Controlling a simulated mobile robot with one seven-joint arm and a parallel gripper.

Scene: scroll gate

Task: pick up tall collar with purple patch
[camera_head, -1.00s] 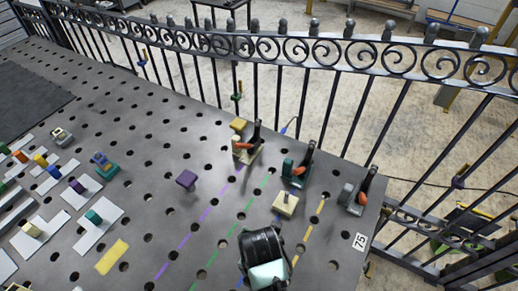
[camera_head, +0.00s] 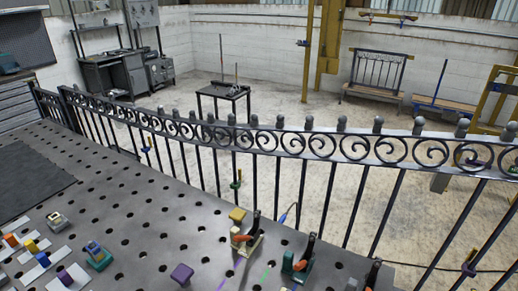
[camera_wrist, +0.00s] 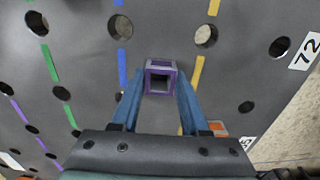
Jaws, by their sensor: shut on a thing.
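A hollow, square-mouthed collar with purple edges (camera_wrist: 160,67) is in the wrist view, seen from above into its dark opening. My gripper (camera_wrist: 159,82) has its two blue fingers against the collar's left and right sides, and is shut on it. The collar is over the grey perforated table, near the blue dashed line. I cannot tell from this view how tall it is or whether it touches the table. In the head view, neither my gripper nor this collar is in the picture.
A small orange piece (camera_wrist: 217,128) is right of my fingers.

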